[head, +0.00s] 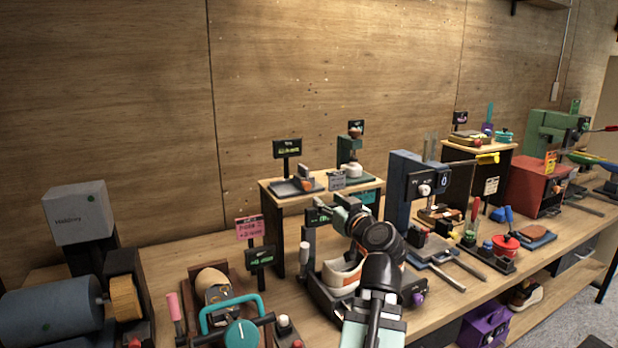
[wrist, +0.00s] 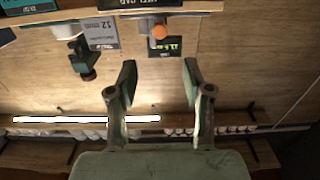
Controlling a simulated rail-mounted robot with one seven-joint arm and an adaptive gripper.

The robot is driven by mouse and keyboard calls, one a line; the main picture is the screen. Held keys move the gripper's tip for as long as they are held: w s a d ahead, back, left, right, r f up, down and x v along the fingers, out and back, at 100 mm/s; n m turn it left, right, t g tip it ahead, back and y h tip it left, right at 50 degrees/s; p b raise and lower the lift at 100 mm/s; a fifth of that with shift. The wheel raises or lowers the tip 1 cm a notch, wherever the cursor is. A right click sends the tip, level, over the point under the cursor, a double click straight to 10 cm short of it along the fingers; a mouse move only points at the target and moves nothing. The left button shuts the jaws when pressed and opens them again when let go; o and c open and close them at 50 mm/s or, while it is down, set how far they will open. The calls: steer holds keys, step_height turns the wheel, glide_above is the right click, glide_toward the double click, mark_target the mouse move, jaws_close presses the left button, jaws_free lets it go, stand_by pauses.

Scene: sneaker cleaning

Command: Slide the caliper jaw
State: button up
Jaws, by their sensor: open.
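No part is clearly readable as a caliper. A small grey device with an orange-brown piece (head: 305,183) sits on the raised wooden stand at the back, beside a black display (head: 287,148); it may be the caliper. In the wrist view, which appears upside down, an orange round piece on a grey block (wrist: 158,32) shows at the top, beyond the fingertips and apart from them. My gripper (head: 318,214) is in front of the stand, above the bench. In the wrist view my gripper (wrist: 158,75) has its two fingers spread with nothing between them.
A teal device (head: 350,160) shares the stand (head: 275,225). A white shoe (head: 341,276) in a dark tray lies below my arm. A blue-grey machine (head: 400,190) stands right of the stand. Pink and green signs (head: 249,227) stand left of my gripper.

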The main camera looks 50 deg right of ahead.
steer(key=p, duration=0.9)
glide_toward(308, 186)
steer(key=shift+x, duration=1.7)
steer(key=shift+p+x, duration=0.85)
steer(key=shift+x, duration=2.2)
steer(key=shift+s, duration=0.1)
jaws_close()
